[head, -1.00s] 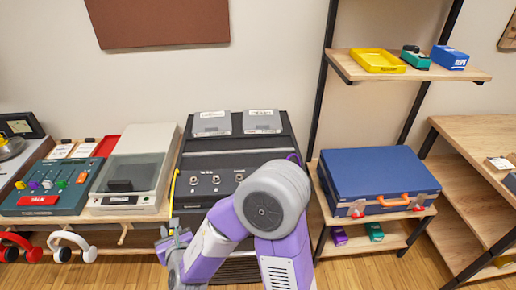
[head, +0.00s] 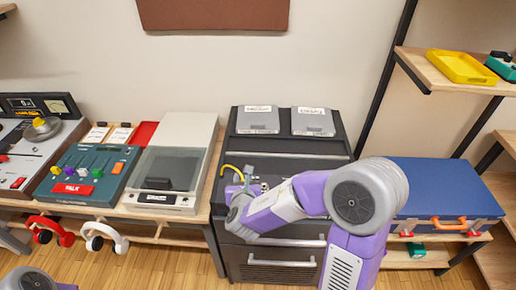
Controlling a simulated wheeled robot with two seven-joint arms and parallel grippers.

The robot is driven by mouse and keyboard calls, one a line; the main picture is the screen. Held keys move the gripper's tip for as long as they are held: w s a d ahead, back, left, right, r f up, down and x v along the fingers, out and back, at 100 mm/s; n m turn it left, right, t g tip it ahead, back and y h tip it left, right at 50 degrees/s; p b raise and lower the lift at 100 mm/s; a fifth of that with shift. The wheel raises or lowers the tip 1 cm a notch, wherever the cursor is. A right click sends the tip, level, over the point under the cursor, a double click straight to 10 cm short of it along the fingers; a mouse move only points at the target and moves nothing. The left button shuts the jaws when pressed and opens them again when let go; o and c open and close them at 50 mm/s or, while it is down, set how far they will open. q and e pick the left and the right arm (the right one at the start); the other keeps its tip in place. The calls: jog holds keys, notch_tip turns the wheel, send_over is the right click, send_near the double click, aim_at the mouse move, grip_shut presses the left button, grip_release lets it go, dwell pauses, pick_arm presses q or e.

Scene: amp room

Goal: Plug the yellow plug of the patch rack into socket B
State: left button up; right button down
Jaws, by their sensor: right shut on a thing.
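The patch rack (head: 290,146) is a black cabinet in the middle of the head view, with two grey lidded boxes on top. My right gripper (head: 246,178) is at the left part of its front panel, shut on the yellow plug, which is mostly hidden by the fingers. A yellow cable (head: 230,168) curves up and over just left of the gripper. My right forearm covers most of the panel, so the sockets and their labels are hidden or too small to read. I cannot tell whether the plug touches a socket. My left gripper is not in view.
Left of the rack, a bench holds a grey device with a clear lid (head: 166,168) and a green mixer (head: 88,172). Red headphones (head: 50,230) and white headphones (head: 103,236) hang in front. A blue case (head: 440,187) stands on the right. A yellow tray (head: 460,66) is on a shelf.

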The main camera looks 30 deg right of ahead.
jog(key=d+r+m+h, duration=0.2)
jog(key=d+r, duration=0.3)
jog(key=d, duration=0.3)
jog(key=shift+g, duration=0.4)
jog(key=shift+w+d+f+b, duration=0.1)
jog(key=shift+w+f+b, duration=0.1)
jog(key=shift+f+b, duration=0.4)
jog(key=shift+w+a+f+b, duration=0.15)
jog(key=shift+f+b, duration=0.2)
jog(key=shift+f, duration=0.5)
jog(key=shift+w+d+f+b, duration=0.2)
jog(key=shift+f+b, duration=0.3)
jog(key=shift+f, duration=0.2)
jog(key=shift+f+b, duration=0.8)
jog(key=shift+b, duration=0.15)
pick_arm(q)
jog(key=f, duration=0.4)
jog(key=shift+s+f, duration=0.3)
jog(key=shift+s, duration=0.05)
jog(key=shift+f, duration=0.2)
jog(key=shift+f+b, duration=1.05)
jog(key=shift+b, duration=0.25)
pick_arm(e)
jog(key=shift+f, duration=1)
jog(key=c, duration=0.8)
grip_release()
jog(key=shift+s, duration=0.1)
